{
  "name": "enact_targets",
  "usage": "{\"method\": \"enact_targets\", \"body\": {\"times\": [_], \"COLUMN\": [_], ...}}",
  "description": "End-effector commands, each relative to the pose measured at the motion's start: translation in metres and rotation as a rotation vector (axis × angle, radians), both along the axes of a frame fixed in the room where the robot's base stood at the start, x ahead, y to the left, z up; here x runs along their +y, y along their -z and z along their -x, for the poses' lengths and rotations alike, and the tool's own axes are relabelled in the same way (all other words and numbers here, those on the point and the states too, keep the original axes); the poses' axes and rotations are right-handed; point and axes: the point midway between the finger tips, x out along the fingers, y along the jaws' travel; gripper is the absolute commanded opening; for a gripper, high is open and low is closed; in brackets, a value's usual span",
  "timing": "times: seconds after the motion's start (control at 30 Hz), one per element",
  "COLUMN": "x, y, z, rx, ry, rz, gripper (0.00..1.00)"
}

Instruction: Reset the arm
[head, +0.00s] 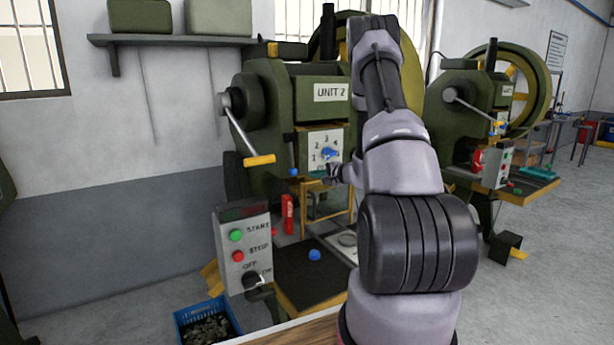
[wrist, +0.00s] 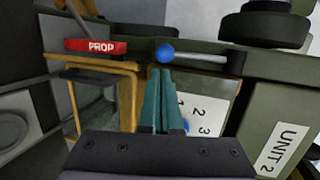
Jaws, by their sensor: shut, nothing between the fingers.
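My arm stands bent in front of the green press marked UNIT 2 (head: 332,92). My gripper (head: 330,172) is partly hidden by the arm in the head view, close to the press front, just below the white dial plate with numbers (head: 316,140) and its blue knob (head: 328,153). In the wrist view the teal fingers of my gripper (wrist: 158,72) are together with nothing between them. They point toward a blue ball-ended lever (wrist: 166,53). I cannot tell whether they touch it. The dial plate (wrist: 202,112) lies just right of the fingers.
A red PROP block (wrist: 95,46) and yellow frame (wrist: 134,92) are beside the fingers. A long yellow-handled lever (head: 259,160) juts left. A blue crate (head: 207,322) stands on the floor.

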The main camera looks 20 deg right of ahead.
Motion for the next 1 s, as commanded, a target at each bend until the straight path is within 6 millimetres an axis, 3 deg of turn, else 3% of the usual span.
{"method": "enact_targets", "body": {"times": [0.3,0.57,0.67,0.77,0.87,1.0], "x": [-0.017,-0.021,-0.013,0.013,0.058,0.126], "y": [-0.010,-0.012,-0.019,-0.045,-0.085,-0.140], "z": [0.047,0.058,0.058,0.060,0.072,0.110], "rx": [0.000,0.000,-0.001,0.005,0.028,0.096], "ry": [0.002,0.001,-0.020,-0.096,-0.225,-0.425], "rz": [0.001,0.001,-0.003,-0.011,-0.017,0.014], "gripper": [0.00,0.00,0.00,0.00,0.00,0.00]}}
